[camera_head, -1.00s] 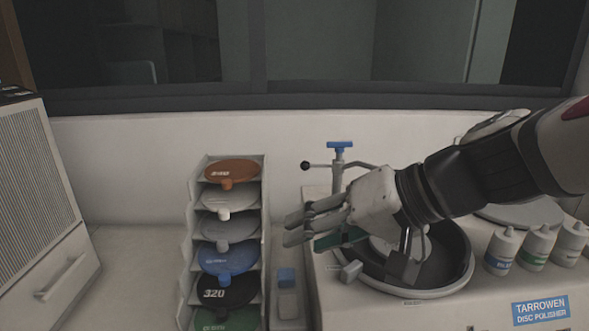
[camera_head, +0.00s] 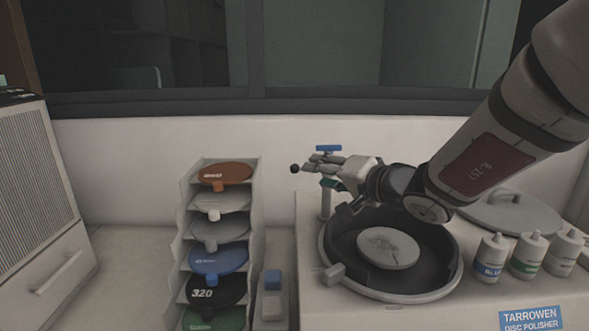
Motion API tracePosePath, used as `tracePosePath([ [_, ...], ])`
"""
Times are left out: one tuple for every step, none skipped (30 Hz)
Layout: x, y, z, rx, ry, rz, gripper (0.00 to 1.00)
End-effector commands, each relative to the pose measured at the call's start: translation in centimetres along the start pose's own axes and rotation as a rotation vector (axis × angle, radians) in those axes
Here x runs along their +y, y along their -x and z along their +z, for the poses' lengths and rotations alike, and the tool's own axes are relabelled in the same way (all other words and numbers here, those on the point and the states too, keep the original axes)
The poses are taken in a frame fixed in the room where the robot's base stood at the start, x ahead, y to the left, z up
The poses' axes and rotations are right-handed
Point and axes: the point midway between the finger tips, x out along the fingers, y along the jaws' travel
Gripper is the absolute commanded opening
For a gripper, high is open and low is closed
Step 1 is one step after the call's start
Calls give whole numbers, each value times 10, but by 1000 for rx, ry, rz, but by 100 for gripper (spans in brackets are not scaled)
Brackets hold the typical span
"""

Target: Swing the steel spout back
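The steel spout's post (camera_head: 325,203) stands at the back left rim of the polisher's bowl. A blue tap handle (camera_head: 328,148) tops it, and a black ball knob (camera_head: 294,168) sticks out on its left. My gripper (camera_head: 318,164) is at the top of the post, just below the blue handle, with its fingers pointing left. The fingers overlap the post and hide the spout's arm. I cannot tell whether they touch the spout or how far apart they are.
The polisher's round bowl (camera_head: 334,262) holds a pale disc (camera_head: 388,249). Several capped bottles (camera_head: 491,258) and a round lid (camera_head: 512,212) sit to the right. A rack of coloured discs (camera_head: 187,240) stands to the left. A beige vented cabinet (camera_head: 30,190) is at far left.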

Motion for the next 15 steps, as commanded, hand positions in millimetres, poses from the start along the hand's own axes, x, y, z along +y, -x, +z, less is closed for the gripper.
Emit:
tracePosePath([
  [0, -11, 1, -4, 0, 1, 39],
  [0, -17, 1, -3, -1, 1, 39],
  [0, -25, 2, -5, -1, 0, 39],
  [-1, -31, 1, -4, -1, 0, 39],
  [-1, -37, 1, -4, 0, -1, 39],
  [0, -44, 1, -4, 0, 0, 39],
  [0, -50, 1, -3, -1, 0, 39],
  [0, -56, 1, -3, -1, 0, 39],
  [0, -63, 1, -3, 0, 0, 39],
  [0, -68, 1, -3, -1, 0, 39],
  [0, -73, 1, -3, -1, 0, 39],
  [-1, -78, 1, -3, 0, -1, 39],
  [-1, -82, 1, -3, 0, -1, 39],
  [-1, -86, 1, -3, 0, -1, 39],
  [-1, -90, 0, -2, 0, -1, 39],
])
